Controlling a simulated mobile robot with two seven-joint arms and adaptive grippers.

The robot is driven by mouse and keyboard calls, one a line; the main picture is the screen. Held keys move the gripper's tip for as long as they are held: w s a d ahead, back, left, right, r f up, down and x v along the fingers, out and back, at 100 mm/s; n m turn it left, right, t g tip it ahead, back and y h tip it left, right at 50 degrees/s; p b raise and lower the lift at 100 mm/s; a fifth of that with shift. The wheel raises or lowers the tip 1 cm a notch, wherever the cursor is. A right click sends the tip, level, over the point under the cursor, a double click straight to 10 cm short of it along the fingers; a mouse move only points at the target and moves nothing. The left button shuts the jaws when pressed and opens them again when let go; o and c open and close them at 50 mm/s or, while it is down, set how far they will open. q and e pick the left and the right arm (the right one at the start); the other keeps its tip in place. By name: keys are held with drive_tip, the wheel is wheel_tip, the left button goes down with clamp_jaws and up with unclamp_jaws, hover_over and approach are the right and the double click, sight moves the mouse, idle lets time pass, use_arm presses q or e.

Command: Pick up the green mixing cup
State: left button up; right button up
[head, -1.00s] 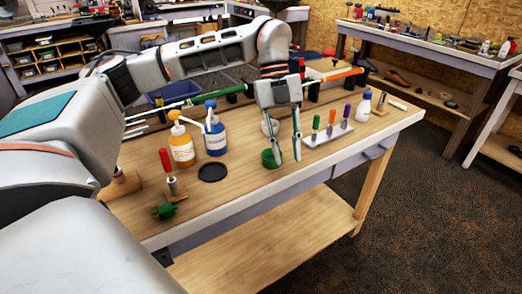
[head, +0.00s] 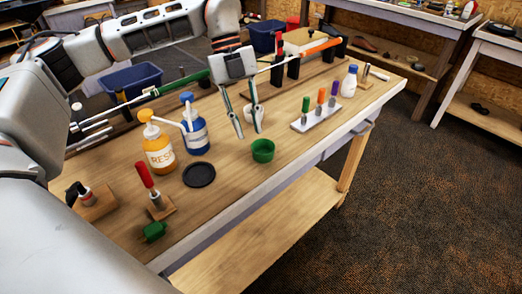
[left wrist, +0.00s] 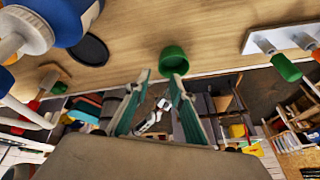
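The green mixing cup (head: 263,151) stands upright on the workbench near its front edge, right of the black round lid. My left gripper (head: 249,133) is open and empty, with its two fingers pointing down just behind and left of the cup in the head view. In the left wrist view the cup (left wrist: 174,60) lies just beyond the fingertips, nearer the right-hand finger, whose tip overlaps its lower edge in the picture. The cup is not between the fingers. My right gripper is not in view.
An orange resin bottle (head: 160,153) and a blue pump bottle (head: 196,133) stand left of the cup. A white rack (head: 322,117) with several coloured handles stands to the right. Bare wood surrounds the cup.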

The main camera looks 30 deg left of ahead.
sight(253, 147)
use_arm(q)
drive_tip(key=x, duration=0.6)
drive_tip(key=shift+w+a+f, duration=0.1)
drive_tip(key=shift+w+a, duration=0.15)
drive_tip(key=shift+c, duration=0.4)
clamp_jaws()
